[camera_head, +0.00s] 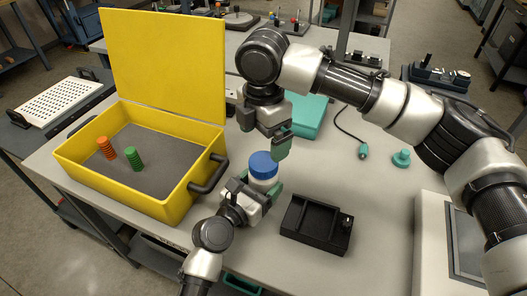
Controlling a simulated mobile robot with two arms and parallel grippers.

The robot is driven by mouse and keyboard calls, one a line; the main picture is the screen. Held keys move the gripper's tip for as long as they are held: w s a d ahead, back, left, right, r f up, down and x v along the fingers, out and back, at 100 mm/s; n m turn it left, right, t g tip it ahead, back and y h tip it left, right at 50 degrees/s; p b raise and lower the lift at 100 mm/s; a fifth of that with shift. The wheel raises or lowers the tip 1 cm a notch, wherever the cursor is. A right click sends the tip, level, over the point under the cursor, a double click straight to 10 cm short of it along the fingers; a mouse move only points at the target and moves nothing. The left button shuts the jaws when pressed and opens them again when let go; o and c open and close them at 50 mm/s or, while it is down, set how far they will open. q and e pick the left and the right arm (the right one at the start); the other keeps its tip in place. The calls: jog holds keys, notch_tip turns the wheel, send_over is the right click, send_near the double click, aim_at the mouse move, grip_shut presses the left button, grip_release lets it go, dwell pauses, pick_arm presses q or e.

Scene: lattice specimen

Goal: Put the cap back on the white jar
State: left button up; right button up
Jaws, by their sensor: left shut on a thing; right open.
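The white jar (262,183) stands upright in my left gripper (259,190), which is shut around its body near the middle of the table. The blue cap (263,163) sits on top of the jar's mouth. I cannot tell whether it is screwed tight. My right gripper (277,146) is open, just above and behind the cap, with a teal finger beside it. Its other finger is partly hidden, and I cannot tell whether either touches the cap. The jar's lower part is partly hidden by my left gripper.
An open yellow case (190,207) with orange (105,148) and green (133,158) ribbed pieces stands at left. A black divided tray (316,226) lies right of the jar. A teal box (305,117), a cable and a teal knob (401,158) lie behind. A screen device is at right.

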notch_tip(320, 180, up, 5)
jog(key=shift+r, duration=0.1)
dwell(0.3)
pick_arm(q)
jog(key=o, duration=1.8)
jog(key=shift+a, duration=0.1)
jog(key=b+v, duration=0.1)
jog(key=v, duration=0.9)
jog(key=shift+s+a, duration=0.2)
jog(key=shift+s, duration=0.1)
pick_arm(e)
jog(key=shift+f, duration=0.55)
